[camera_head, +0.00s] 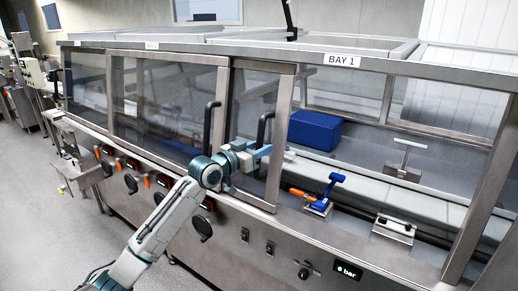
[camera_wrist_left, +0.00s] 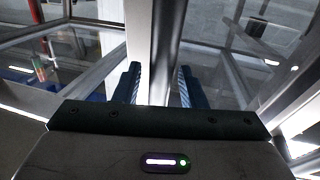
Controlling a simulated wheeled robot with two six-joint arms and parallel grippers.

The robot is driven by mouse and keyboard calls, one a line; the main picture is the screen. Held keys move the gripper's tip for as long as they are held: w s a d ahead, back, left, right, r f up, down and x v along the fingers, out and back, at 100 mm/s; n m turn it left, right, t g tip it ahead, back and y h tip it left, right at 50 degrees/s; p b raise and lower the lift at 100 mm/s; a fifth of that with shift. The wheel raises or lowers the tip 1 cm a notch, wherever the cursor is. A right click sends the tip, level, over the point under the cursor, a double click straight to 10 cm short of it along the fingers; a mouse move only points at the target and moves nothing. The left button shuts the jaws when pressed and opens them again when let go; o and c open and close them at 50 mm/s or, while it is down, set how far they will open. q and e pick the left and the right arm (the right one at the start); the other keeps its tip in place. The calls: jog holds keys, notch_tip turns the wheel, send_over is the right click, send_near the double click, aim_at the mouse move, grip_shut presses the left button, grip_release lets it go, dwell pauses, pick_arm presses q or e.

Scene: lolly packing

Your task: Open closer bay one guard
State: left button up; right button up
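The bay one guard (camera_head: 283,135) is a clear panel in a metal frame with a black upright handle (camera_head: 264,128). It stands left of the BAY 1 label (camera_head: 342,60), and the bay opening to its right is uncovered. My left gripper (camera_head: 262,153) is at the lower end of the handle, in front of the guard. In the left wrist view its two blue ribbed fingers (camera_wrist_left: 156,88) are apart, with a pale upright frame post (camera_wrist_left: 152,40) showing between and beyond them. I cannot tell whether they touch the handle. My right gripper is out of view.
Inside the bay are a blue box (camera_head: 314,130), a blue-and-orange lever tool (camera_head: 322,195) and metal T-shaped fixtures (camera_head: 402,158). Another guard (camera_head: 165,105) with a black handle (camera_head: 210,125) stands at left. Orange levers and black knobs line the front panel.

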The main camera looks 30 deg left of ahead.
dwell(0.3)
pick_arm(q)
jog(key=p+v, duration=1)
jog(key=p, duration=0.2)
jog(key=shift+s+p, duration=0.3)
jog(key=shift+s, duration=0.05)
jog(key=shift+a, duration=0.1)
